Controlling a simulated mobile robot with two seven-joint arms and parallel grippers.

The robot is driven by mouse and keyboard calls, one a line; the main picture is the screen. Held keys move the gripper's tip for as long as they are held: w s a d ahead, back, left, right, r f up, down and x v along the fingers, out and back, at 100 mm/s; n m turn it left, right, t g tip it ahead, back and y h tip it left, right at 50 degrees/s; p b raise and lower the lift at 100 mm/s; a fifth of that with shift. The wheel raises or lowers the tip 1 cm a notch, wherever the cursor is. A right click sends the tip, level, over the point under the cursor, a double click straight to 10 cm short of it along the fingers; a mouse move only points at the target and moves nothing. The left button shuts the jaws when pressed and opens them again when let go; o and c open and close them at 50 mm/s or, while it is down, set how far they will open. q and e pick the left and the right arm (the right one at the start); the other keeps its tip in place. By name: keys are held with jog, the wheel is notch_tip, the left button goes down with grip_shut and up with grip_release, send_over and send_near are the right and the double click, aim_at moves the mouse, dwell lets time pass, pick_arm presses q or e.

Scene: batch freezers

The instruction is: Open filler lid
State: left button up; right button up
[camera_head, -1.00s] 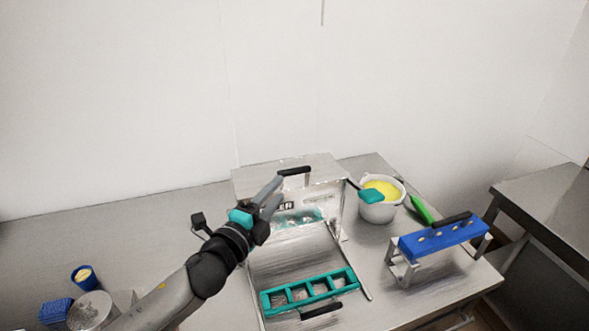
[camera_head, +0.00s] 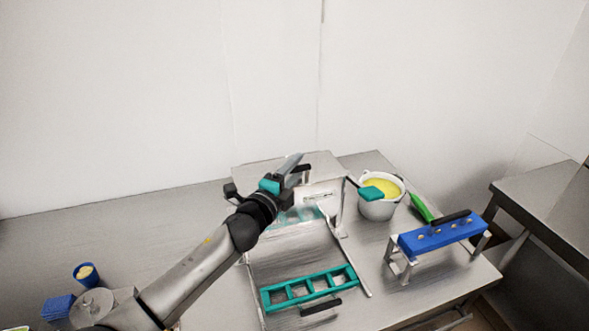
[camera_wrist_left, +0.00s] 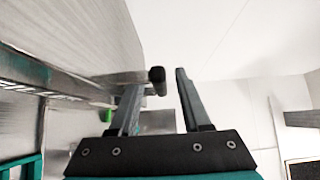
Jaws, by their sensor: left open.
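The filler (camera_head: 325,197) is a silver metal box on the steel table. Its flat lid (camera_head: 255,174) looks closed, with a black handle (camera_head: 305,167) on top. My left gripper (camera_head: 293,164) is open at this handle, partly covering it in the head view. In the left wrist view the handle end (camera_wrist_left: 157,80) shows between the two fingers of the left gripper (camera_wrist_left: 155,78), near the left finger; I cannot tell whether they touch. My right gripper is out of view.
In front of the filler is a metal tray area with a teal rack (camera_head: 311,288) and a black handle (camera_head: 321,308).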

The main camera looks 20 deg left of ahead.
pick_arm(q)
grip_shut()
dwell(1.4)
